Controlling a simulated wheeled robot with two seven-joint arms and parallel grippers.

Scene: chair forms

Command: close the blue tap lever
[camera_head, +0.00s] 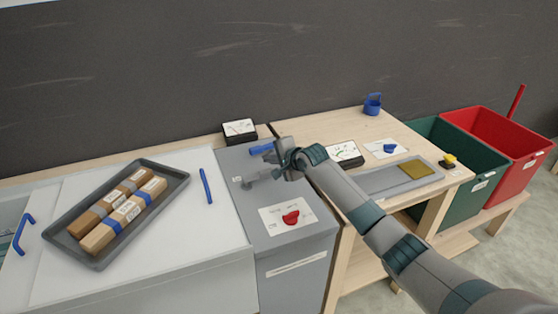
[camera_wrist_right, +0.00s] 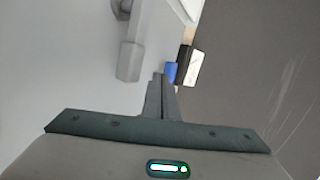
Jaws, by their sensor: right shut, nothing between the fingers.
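The blue tap lever (camera_head: 261,149) stands out above the grey tap (camera_head: 262,178) on the grey cabinet. My right gripper (camera_head: 273,158) is at the lever's right end, with its fingers shut and empty. In the right wrist view the fingertips (camera_wrist_right: 164,84) lie right beside the blue lever (camera_wrist_right: 171,71), which is partly hidden behind them. I cannot tell whether they touch. A grey part of the tap (camera_wrist_right: 130,60) shows left of the fingers. My left gripper is not in view.
A red knob (camera_head: 291,217) sits on a white plate at the cabinet's front. A dark tray (camera_head: 76,252) with wrapped blocks lies on the white surface at left. A small black box (camera_head: 239,131) stands behind the tap. A wooden table (camera_head: 325,126) and green and red bins are at right.

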